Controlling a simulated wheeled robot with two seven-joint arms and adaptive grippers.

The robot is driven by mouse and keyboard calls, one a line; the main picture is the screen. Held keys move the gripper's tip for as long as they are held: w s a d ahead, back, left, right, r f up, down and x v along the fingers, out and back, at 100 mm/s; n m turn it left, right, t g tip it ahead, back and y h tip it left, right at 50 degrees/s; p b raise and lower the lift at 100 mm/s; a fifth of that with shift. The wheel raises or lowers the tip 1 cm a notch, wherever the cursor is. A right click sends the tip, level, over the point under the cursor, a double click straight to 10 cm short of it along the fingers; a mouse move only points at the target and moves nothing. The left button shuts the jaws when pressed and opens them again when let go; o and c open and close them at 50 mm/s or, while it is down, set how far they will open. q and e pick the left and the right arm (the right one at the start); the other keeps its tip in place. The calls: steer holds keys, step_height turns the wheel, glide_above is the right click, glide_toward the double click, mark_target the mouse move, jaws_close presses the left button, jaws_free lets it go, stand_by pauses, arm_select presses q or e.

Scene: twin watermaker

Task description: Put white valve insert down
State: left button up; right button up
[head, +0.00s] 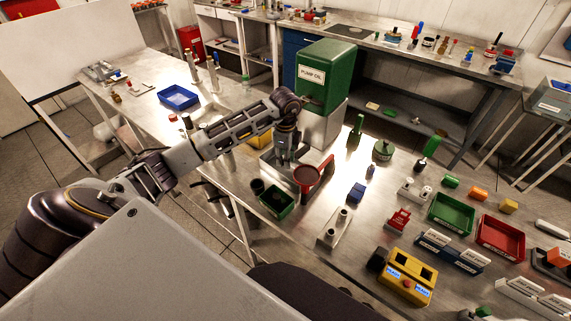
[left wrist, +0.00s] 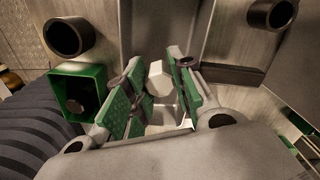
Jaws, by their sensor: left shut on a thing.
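My left gripper (head: 287,158) points down over a grey metal tray (head: 268,163) on the steel bench, just left of a red ring-shaped holder (head: 308,176). In the left wrist view my left gripper (left wrist: 158,98) has its two green-padded fingers closed on the white valve insert (left wrist: 158,80). The insert is a pale faceted piece, partly hidden by the fingers. I cannot tell whether its lower end touches the tray beneath it. In the head view the insert is hidden by the gripper. My right gripper is in neither view.
A green open bin (head: 278,203) stands in front of the gripper, with a dark cup (head: 257,187) beside it.

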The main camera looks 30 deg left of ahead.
arm_select(q)
step_height(320, 180, down, 3)
steer(key=shift+r, duration=0.15)
steer(key=shift+f, duration=0.25)
steer(key=shift+f, duration=0.15)
steer(key=o, duration=0.7)
step_height(320, 180, up, 12)
steer(key=shift+r+b, duration=0.2)
steer(key=shift+b, duration=0.4)
stand_by(0.5)
